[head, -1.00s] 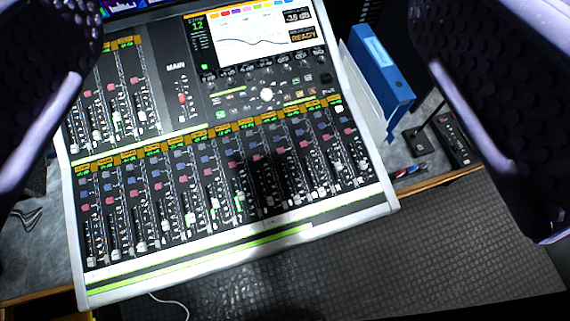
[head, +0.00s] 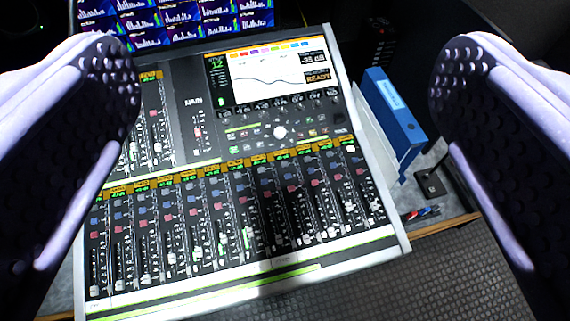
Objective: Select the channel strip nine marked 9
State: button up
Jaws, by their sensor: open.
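The mixing console (head: 270,266) fills the middle of the head view, tilted a little. Its lower bank holds a row of several channel strips with faders (head: 222,245), blue and red buttons and amber labels (head: 235,163). The strip numbers are too small to read, so I cannot tell which strip is marked 9. The console screen (head: 270,77) at the top reads READY and shows a 12 at its left. My gripper (head: 285,125) is open and empty, its two fingers wide apart at the left and right edges, above the console. The left finger hides part of the upper-left strips.
A blue binder (head: 396,115) and pale papers stand to the right of the console. A small black box (head: 432,185) and pens (head: 421,213) lie on the desk. Monitors (head: 185,15) with bar graphs stand behind. A dark textured floor (head: 420,280) is at lower right.

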grip_shut()
dwell(1.5)
